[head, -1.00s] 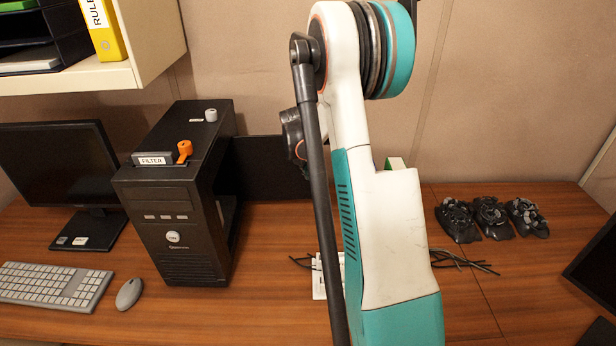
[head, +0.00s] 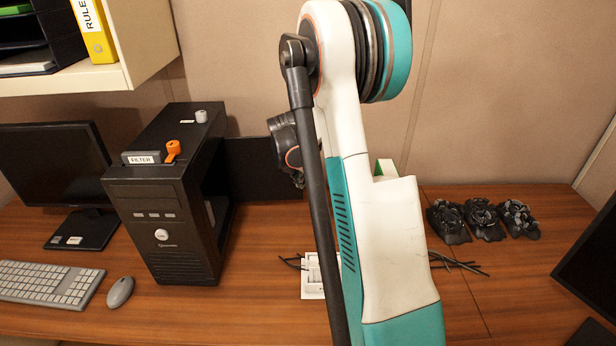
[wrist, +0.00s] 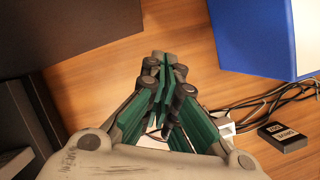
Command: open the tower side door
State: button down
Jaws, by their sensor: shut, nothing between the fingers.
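The black tower (head: 160,235) stands upright on the desk at left in the head view. Its right side shows an opening, with part of the inside visible. A dark flat panel (head: 265,168) stands out to the right from behind it and looks like the side door swung open; my arm hides its right end. In the wrist view a dark panel (wrist: 90,28) fills the top left; it is probably the same door. My gripper (wrist: 165,62) is shut and empty over the desk, apart from that panel in the picture. My arm hides it in the head view.
An orange lever (head: 172,150) and a FILTER-labelled part (head: 142,158) sit on the tower top. A blue box (wrist: 255,35), cables (wrist: 265,100) and a small black box (wrist: 287,137) lie right of my gripper. A keyboard (head: 45,282) and mouse (head: 120,291) are in front.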

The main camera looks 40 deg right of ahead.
jog(key=s+d+p+v, duration=0.1)
jog(key=p+v, duration=0.1)
jog(key=v, duration=0.7)
jog(key=shift+r+p, duration=0.3)
jog(key=shift+r, duration=0.05)
jog(key=shift+s, duration=0.1)
